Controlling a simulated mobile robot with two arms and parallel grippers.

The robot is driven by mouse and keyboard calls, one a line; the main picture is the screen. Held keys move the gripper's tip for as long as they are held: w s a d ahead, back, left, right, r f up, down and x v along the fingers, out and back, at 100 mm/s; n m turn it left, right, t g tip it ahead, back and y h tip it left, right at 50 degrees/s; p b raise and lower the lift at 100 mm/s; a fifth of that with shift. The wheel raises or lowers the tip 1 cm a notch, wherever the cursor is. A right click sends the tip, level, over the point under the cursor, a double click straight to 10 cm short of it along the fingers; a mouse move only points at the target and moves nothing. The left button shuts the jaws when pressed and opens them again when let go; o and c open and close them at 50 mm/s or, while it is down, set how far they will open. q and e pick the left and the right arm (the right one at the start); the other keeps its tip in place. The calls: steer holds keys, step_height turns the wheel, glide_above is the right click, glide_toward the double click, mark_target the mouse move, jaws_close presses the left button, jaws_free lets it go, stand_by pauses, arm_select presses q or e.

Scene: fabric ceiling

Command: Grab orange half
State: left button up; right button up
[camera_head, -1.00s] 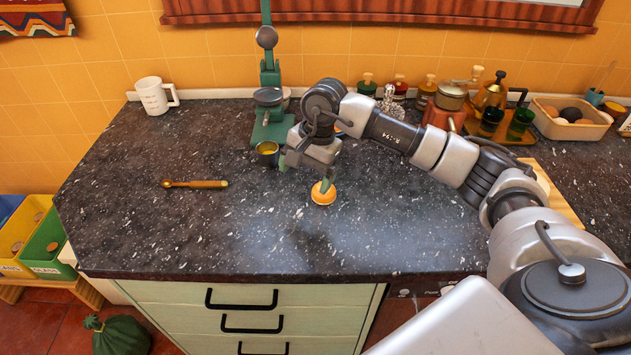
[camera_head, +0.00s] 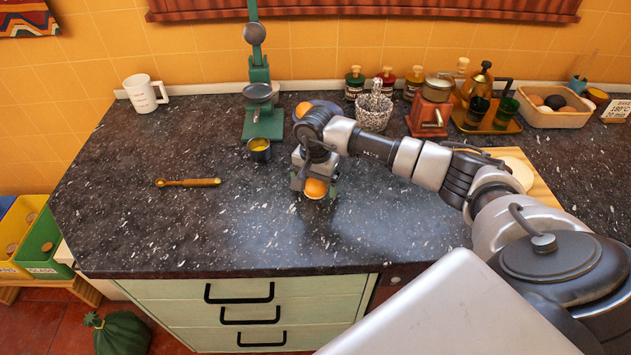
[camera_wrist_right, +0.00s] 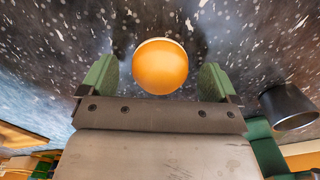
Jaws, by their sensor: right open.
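An orange half (camera_head: 314,188) sits on the dark speckled counter (camera_head: 230,225). My right gripper (camera_head: 316,191) is over it, with its green fingers open on either side. In the right wrist view the orange half (camera_wrist_right: 160,68) lies between the two open fingers of my right gripper (camera_wrist_right: 157,76), with a visible gap on each side. Its rounded orange skin faces the camera and a pale rim shows along its far edge. Another orange piece (camera_head: 303,109) is farther back, partly hidden by my right arm. My left gripper is not in view.
A green press (camera_head: 261,105) and a dark cup with yellow contents (camera_head: 260,150) stand behind and left. A cutting board (camera_head: 541,189), red grinder (camera_head: 428,116) and fruit basket (camera_head: 552,116) are right. The front counter is clear.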

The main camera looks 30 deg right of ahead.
steer(key=shift+f, duration=0.35)
steer(key=c, duration=1)
steer(key=shift+r, duration=0.15)
